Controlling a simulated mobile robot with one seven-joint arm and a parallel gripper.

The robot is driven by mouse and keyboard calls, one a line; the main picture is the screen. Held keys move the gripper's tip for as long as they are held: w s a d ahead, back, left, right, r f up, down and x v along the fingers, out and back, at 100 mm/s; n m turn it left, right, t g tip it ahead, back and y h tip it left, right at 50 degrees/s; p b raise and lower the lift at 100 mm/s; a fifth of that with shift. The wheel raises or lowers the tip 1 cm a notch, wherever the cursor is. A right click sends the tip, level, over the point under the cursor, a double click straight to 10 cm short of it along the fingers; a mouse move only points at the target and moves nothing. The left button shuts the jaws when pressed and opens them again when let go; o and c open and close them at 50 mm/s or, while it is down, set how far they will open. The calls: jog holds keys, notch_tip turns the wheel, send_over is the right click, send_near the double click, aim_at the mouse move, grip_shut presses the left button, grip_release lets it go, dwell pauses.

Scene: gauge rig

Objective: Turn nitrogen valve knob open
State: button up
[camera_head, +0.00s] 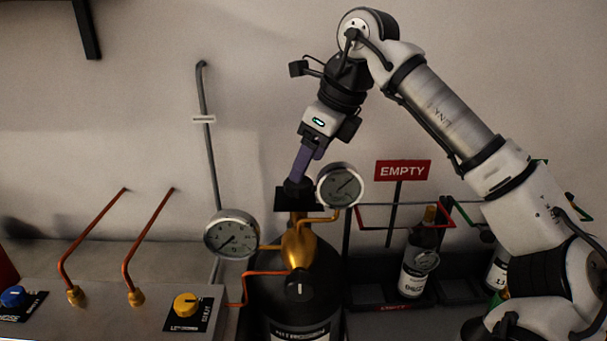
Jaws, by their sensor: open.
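A dark gas cylinder (265,290) with a partly cut-off label that seems to read NITROGEN stands at the lower centre. A brass regulator (298,245) sits on it, with a round dark knob (300,284) on its front. A dark knob (298,189) and a dark plate (284,198) are at the top of the brass part. My gripper (300,178), with purple fingers, points down at this top knob from above. The fingers overlap the knob in the picture; I cannot tell whether they touch it. The far finger is mostly hidden.
A panel (105,290) with a yellow knob (186,304) and a blue knob (14,296) is at left. An EMPTY sign (402,171) and a rack with bottles (415,275) stand at right.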

jog(key=v, duration=0.9)
jog(key=shift+r, duration=0.15)
jog(key=shift+s, duration=0.15)
